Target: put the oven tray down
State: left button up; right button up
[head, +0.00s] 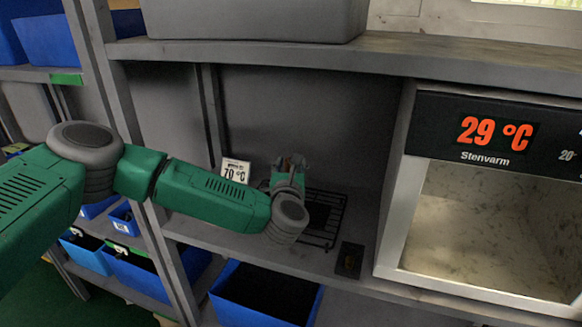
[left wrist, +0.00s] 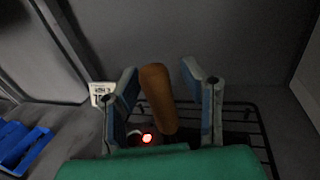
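My left arm reaches into a grey shelf bay. Its gripper (head: 290,163) is over the left part of a black wire rack (head: 331,207). In the left wrist view the two blue-grey fingers of the gripper (left wrist: 163,92) stand apart. A brown rounded bar, like a handle (left wrist: 157,95), shows between them, with a gap on each side. The wire rack (left wrist: 262,142) lies behind and below the fingers. I cannot tell what the brown bar is joined to, and no separate tray can be made out. My right gripper is not in view.
A white oven (head: 392,232) reading 29 °C stands at the right, its lit chamber empty. A white 70 °C label (head: 236,171) stands left of the gripper. A small dark object (head: 349,260) lies near the shelf's front edge. A shelf board (head: 270,50) runs above.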

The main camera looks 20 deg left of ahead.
pick_arm(q)
jog(key=b+v, duration=0.1)
jog(key=v, duration=1.1)
jog(key=s+d+f+m+g+h, duration=0.3)
jog(key=s+d+f+m+h, duration=0.45)
jog(key=f+m, duration=0.4)
jog(key=s+f+m+g+h, duration=0.2)
jog(key=s+f+m+g, duration=0.4)
jog(key=s+f+m, duration=0.55)
jog(key=s+a+f+m+g+y+b, duration=0.1)
jog(key=s+a+f+m+g, duration=0.3)
jog(key=s+a+m, duration=0.4)
jog(key=s+a+f+m+g+y+b, duration=0.2)
jog(key=s+a+f+m+g+y, duration=0.2)
jog(key=s+a+m, duration=0.4)
jog(key=shift+a+f, duration=0.2)
jog(key=shift+a, duration=1.15)
